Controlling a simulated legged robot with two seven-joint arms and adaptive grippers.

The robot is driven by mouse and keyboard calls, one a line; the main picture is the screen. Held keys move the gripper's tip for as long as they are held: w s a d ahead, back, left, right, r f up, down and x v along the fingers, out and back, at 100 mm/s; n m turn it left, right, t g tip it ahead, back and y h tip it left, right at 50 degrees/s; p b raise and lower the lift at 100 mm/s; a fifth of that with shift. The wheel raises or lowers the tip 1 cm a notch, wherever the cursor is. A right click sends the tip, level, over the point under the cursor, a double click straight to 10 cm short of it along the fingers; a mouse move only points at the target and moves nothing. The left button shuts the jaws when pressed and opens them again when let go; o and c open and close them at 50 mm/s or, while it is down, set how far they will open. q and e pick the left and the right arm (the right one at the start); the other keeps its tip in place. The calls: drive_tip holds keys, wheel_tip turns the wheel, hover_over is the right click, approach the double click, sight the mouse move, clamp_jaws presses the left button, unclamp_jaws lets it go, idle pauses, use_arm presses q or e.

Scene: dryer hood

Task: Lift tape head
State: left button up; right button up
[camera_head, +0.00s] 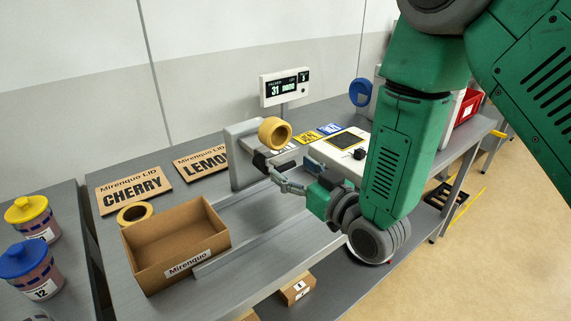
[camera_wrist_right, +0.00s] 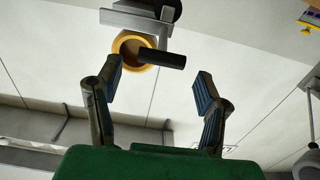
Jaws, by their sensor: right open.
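The tape head holds a tan tape roll (camera_head: 275,132) on a grey upright bracket (camera_head: 243,158) at the back of the packing bench. In the right wrist view the roll (camera_wrist_right: 122,44) shows with a dark cylindrical bar (camera_wrist_right: 162,59) beside it. My right gripper (camera_head: 277,174) is just below and in front of the roll, its fingers pointing toward the bracket. In the right wrist view the fingers (camera_wrist_right: 158,82) are spread, and the bar lies beyond the gap between them. I cannot tell whether a finger touches the head. My left gripper is out of view.
An open cardboard box (camera_head: 176,245) stands at the front left of the bench, with a loose tape roll (camera_head: 135,214) behind it. Two cardboard lid signs (camera_head: 134,188) lie behind. A display (camera_head: 285,88) stands at the back; a white device (camera_head: 340,148) is right of the gripper.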

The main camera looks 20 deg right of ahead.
drive_tip(key=v, duration=0.9)
drive_tip(key=s+d+f+m+g+h+b, duration=0.1)
drive_tip(key=s+d+f+g+h+b, duration=0.2)
drive_tip(key=f, duration=0.9)
drive_tip(key=s+f+m+g+h+b, duration=0.15)
drive_tip(key=s+f+g, duration=0.3)
drive_tip(key=f, duration=0.75)
drive_tip(key=s+d+f+g+h+b, duration=0.1)
drive_tip(key=s+d+f+g+b, duration=0.3)
drive_tip(key=s+f+g, duration=0.5)
drive_tip(key=s+f+m, duration=0.1)
drive_tip(key=s+f, duration=0.4)
drive_tip(key=s, duration=0.3)
drive_tip(key=shift+s+d+f+h, duration=0.15)
drive_tip(key=shift+s+f+h, duration=0.15)
drive_tip(key=shift+f+h, duration=0.05)
